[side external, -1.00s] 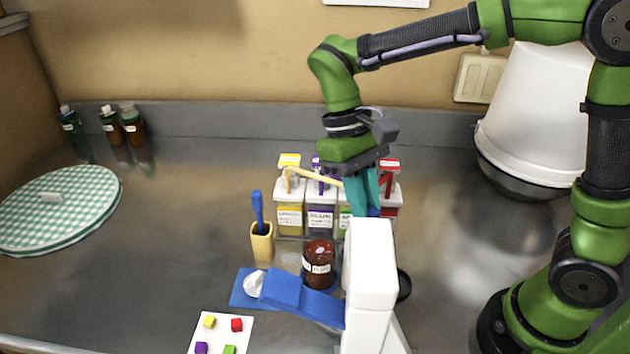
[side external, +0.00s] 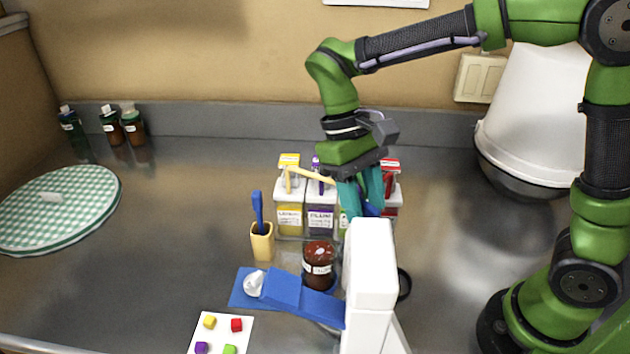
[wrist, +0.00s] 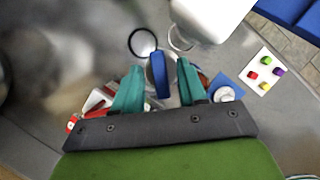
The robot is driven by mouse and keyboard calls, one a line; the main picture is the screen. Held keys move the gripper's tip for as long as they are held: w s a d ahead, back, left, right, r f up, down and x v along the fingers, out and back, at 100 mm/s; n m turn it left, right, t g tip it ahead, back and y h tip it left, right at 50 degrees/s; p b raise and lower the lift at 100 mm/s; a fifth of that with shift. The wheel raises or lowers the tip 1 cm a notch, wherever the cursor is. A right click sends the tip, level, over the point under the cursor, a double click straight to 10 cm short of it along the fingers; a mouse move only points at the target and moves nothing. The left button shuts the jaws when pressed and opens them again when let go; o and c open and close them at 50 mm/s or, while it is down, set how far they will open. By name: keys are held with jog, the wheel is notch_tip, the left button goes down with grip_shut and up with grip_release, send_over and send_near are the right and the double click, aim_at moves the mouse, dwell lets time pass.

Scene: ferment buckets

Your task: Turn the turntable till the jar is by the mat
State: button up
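A dark brown jar (side external: 318,263) with a white label stands upright just behind the blue mat (side external: 243,290). The turntable is mostly hidden behind the jar and a white block; I cannot make out its full outline. A blue upright piece (wrist: 158,75) stands between my fingers in the wrist view, and a bit of it shows in the side view. My gripper (side external: 362,206) has two teal fingers, spread on either side of this blue piece. In the wrist view (wrist: 158,85) small gaps show between the fingers and the piece.
A white block (side external: 370,265) with a blue slab (side external: 300,298) stands in front of my gripper. Labelled tubs (side external: 320,212) stand behind. A yellow cup (side external: 262,243) holds a blue tool. A white card (side external: 220,333) bears coloured cubes. A checkered round (side external: 60,208) lies far left.

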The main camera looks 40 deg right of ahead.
jog(key=shift+r, duration=0.15)
jog(key=v, duration=1.1)
jog(key=shift+w+r, duration=0.15)
jog(key=shift+r, duration=0.25)
jog(key=s+d+f+m+t+y, duration=0.2)
jog(key=s+d+f+m+t, duration=0.2)
jog(key=s+d+t, duration=0.6)
notch_tip(320, 180, down, 2)
jog(key=shift+d+f+t, duration=0.1)
jog(key=shift+d+t, duration=0.3)
jog(key=shift+t, duration=0.5)
